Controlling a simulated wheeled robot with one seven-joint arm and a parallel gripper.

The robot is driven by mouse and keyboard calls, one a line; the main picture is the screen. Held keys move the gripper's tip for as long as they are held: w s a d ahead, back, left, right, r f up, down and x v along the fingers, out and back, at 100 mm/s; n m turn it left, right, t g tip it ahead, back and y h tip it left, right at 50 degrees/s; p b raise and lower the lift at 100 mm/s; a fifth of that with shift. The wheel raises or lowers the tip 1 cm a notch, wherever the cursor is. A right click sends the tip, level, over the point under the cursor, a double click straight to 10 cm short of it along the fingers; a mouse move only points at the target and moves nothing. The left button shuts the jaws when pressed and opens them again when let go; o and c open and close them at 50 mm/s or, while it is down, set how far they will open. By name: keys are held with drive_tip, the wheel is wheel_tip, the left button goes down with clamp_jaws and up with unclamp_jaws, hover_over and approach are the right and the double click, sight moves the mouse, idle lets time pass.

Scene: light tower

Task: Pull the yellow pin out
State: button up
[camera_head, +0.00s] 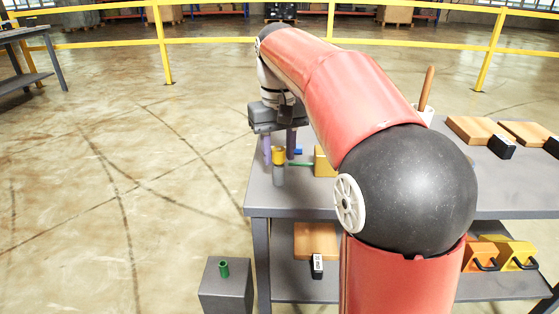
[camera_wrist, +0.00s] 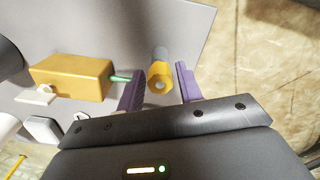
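The yellow pin (camera_head: 279,152) stands upright, a yellow head on a grey cylinder (camera_head: 279,175) near the left end of the grey table (camera_head: 262,198). My gripper (camera_head: 279,159) points down over it with two purple fingers apart. In the wrist view the yellow pin (camera_wrist: 161,76) lies between the fingers of my gripper (camera_wrist: 159,70). A gap shows on the left finger's side; the right finger is very close, and contact there cannot be told.
A yellow block (camera_wrist: 70,78) stands beside the pin, with a green rod (camera_wrist: 120,78) reaching from it towards the pin. My arm hides the table's middle.

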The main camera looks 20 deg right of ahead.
clamp_jaws()
drive_tip(key=shift+r+p, duration=0.3)
drive_tip(key=shift+p, duration=0.05)
idle(0.3)
drive_tip(key=shift+r+p, duration=1.2)
drive_tip(key=shift+r, duration=2.5)
